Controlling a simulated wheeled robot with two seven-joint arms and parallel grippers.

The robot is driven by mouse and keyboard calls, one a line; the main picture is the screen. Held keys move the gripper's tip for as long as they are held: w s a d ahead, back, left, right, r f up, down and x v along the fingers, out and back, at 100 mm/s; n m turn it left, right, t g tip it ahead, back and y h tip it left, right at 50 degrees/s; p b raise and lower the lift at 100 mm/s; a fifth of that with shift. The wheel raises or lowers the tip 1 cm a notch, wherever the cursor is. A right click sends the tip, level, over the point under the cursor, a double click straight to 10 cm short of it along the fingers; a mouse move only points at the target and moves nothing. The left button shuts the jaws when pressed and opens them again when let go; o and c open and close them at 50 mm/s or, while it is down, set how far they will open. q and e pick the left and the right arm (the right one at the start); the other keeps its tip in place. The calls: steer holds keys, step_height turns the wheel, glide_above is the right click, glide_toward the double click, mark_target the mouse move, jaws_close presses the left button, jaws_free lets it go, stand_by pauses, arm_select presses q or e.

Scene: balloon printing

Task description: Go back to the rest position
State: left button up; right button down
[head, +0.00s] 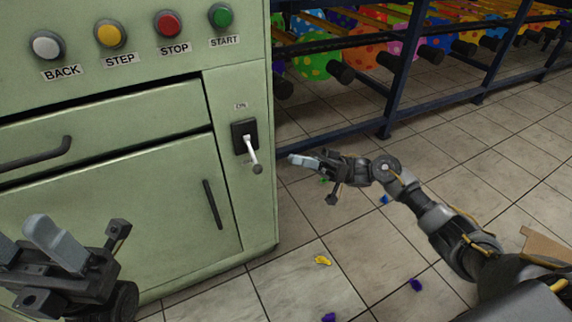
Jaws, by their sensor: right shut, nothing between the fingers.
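My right gripper (305,161) is shut and empty. It hangs in the air to the right of the machine's lever switch, apart from it. My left gripper (28,243) is at the lower left, in front of the green machine (120,215), partly cut off by the picture edge. Its two grey fingers stand apart with nothing seen between them. The lever switch (251,144) has a black plate and a metal handle pointing down, with an ON label above it.
The machine carries white, yellow, red and green buttons (221,16) along its top. A dark blue rack (395,85) with colourful balloons stands at the back right. Small coloured scraps (322,260) lie on the tiled floor. A cardboard piece (540,247) shows at the right edge.

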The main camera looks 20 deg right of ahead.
steer(key=shift+d+f, duration=0.2)
steer(key=shift+d, duration=0.2)
